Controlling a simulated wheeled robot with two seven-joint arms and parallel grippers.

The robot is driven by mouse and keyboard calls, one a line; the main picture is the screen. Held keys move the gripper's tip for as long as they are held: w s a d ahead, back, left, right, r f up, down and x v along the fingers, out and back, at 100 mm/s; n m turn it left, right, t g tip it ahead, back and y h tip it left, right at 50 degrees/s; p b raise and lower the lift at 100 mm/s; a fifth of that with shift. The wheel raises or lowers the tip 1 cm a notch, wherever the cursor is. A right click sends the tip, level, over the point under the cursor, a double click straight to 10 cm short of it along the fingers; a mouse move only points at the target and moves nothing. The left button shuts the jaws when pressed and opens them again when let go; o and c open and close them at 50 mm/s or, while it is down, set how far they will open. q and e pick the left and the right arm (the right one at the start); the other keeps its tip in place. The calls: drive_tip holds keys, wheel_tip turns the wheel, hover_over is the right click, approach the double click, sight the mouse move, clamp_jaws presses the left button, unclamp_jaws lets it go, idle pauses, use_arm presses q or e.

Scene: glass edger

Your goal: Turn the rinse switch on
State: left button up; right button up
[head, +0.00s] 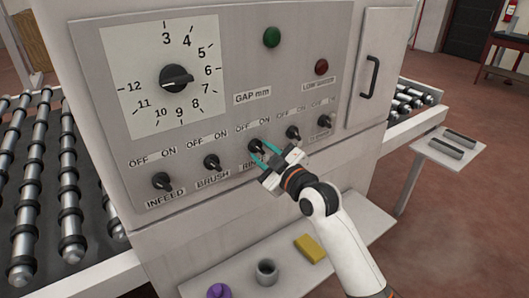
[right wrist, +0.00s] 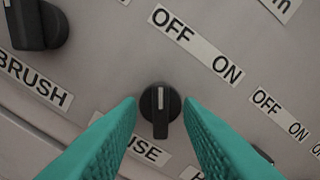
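The rinse switch (head: 255,146) is a black rotary knob, third from the left in the lower row of the grey panel. In the right wrist view, its white mark (right wrist: 160,98) points up at the OFF word of the label above it. My right gripper (head: 263,152) is at this knob, with teal fingers open. In the right wrist view the fingers stand on either side of the knob, with gaps showing between. The right finger and left finger partly cover the labels below, leaving part of the RINSE label (right wrist: 153,153) visible. My left gripper is not in view.
The infeed knob (head: 161,181) and brush knob (head: 212,162) are to the left, two more knobs (head: 293,132) to the right. A gap dial (head: 176,78), green button (head: 271,37) and red light (head: 321,67) sit above. A shelf below holds a yellow block (head: 310,248) and a grey cup (head: 266,272).

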clamp_jaws()
idle(0.3)
drive_tip(key=m+p, duration=0.1)
drive_tip(key=m, duration=0.2)
drive_tip(key=shift+r+p, duration=0.15)
drive_tip(key=shift+p, duration=0.25)
drive_tip(key=m+p, duration=0.1)
drive_tip(key=m, duration=0.2)
drive_tip(key=shift+m+p, duration=0.3)
drive_tip(key=shift+p, duration=0.1)
drive_tip(key=m+p, duration=0.1)
drive_tip(key=m, duration=0.2)
drive_tip(key=shift+d+m, duration=0.1)
drive_tip(key=shift+m, duration=0.2)
drive_tip(key=shift+m+p, duration=0.9)
drive_tip(key=shift+m, duration=1)
